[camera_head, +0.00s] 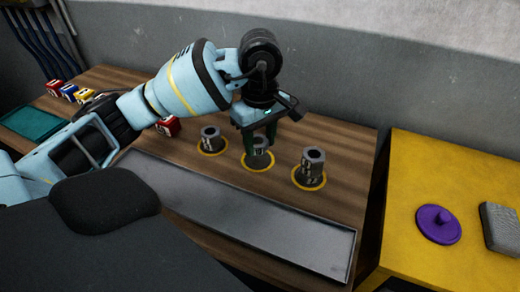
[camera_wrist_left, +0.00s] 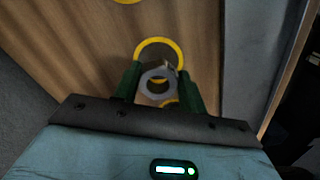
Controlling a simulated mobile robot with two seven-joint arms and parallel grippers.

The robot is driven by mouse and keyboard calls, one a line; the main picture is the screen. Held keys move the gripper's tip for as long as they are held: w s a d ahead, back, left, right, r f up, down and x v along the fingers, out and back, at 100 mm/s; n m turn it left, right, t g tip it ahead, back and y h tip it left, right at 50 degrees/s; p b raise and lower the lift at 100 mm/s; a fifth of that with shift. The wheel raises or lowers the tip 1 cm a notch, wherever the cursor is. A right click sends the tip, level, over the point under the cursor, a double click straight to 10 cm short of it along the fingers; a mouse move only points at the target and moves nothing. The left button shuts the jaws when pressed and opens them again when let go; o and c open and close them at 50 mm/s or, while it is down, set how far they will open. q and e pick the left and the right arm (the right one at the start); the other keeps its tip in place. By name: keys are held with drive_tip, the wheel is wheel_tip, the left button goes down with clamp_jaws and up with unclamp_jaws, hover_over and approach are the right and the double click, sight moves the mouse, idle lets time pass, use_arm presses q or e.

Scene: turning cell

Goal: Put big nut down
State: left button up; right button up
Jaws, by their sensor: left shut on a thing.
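A dark grey nut (camera_head: 260,154) with a round hole and pale marks on its side is between the green fingers of my left gripper (camera_head: 259,136). It is upright over the middle yellow ring (camera_head: 248,166). I cannot tell whether it touches the table. In the left wrist view, the nut (camera_wrist_left: 157,84) sits between the fingertips, with a yellow ring (camera_wrist_left: 160,42) behind it. Two similar nuts stand on yellow rings on either side, one to the left (camera_head: 209,136) and one to the right (camera_head: 312,163). My right gripper is not in view.
A long grey metal tray (camera_head: 230,210) lies along the table's front. Small red, yellow and blue blocks (camera_head: 69,91) and a teal tray (camera_head: 30,123) are at the left. A yellow table (camera_head: 450,270) with a purple lidded disc (camera_head: 438,224) stands at the right.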

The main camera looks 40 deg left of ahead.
sight(260, 143)
use_arm(q)
wheel_tip(260, 143, down, 3)
drive_tip(key=shift+f, duration=0.2)
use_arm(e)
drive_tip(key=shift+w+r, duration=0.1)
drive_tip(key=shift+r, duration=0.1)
use_arm(q)
drive_tip(key=shift+f, duration=0.25)
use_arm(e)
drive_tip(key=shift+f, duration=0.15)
use_arm(q)
drive_tip(key=o, duration=1.1)
drive_tip(key=shift+r, duration=0.2)
wheel_tip(260, 143, up, 12)
drive_tip(key=shift+f+p, duration=0.2)
drive_tip(key=shift+p, duration=0.6)
drive_tip(key=shift+r, duration=0.25)
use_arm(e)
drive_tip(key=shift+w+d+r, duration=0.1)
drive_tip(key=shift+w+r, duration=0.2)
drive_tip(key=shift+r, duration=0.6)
